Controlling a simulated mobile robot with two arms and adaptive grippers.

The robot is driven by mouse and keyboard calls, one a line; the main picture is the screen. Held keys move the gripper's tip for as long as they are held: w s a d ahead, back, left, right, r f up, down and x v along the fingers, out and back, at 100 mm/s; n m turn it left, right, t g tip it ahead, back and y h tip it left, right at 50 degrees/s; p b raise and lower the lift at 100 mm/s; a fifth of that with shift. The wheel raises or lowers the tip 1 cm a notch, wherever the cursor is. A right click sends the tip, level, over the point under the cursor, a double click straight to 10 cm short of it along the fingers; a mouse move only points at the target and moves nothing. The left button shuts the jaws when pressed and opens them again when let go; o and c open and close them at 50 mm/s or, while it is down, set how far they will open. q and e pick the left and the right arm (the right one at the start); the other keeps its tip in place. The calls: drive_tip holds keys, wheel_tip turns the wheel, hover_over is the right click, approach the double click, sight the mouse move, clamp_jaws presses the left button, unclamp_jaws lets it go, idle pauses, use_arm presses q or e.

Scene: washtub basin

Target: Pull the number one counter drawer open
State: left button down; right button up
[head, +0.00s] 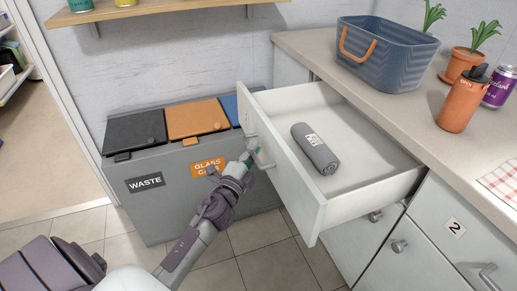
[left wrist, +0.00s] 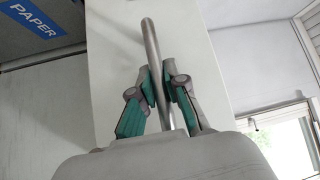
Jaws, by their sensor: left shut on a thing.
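The white counter drawer (head: 310,207) stands pulled well out from the counter, with a rolled grey towel (head: 316,149) lying inside it. Its metal bar handle (head: 262,158) is on the drawer front; any number on that front is hidden or too small to read. My left gripper (head: 249,158) is at the handle, and its teal-padded fingers are shut around the bar. The left wrist view shows the handle (left wrist: 153,70) standing between the two fingertips (left wrist: 163,90), against the white drawer front (left wrist: 115,70). My right gripper is not in view.
Grey sorting bins (head: 170,195) marked waste and glass stand left of the drawer. On the counter (head: 400,115) are a blue basket (head: 385,60), an orange bottle (head: 461,103), a purple can (head: 499,88) and potted plants. A drawer labelled 2 (head: 440,215) is shut at right.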

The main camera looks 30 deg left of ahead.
use_arm(q)
drive_tip(key=c, duration=1.2)
unclamp_jaws()
drive_tip(key=s, duration=0.4)
drive_tip(key=s+d+f, duration=0.1)
drive_tip(key=s, duration=0.7)
drive_tip(key=shift+d+f, duration=0.25)
drive_tip(key=shift+f, duration=0.1)
drive_tip(key=shift+w, duration=0.1)
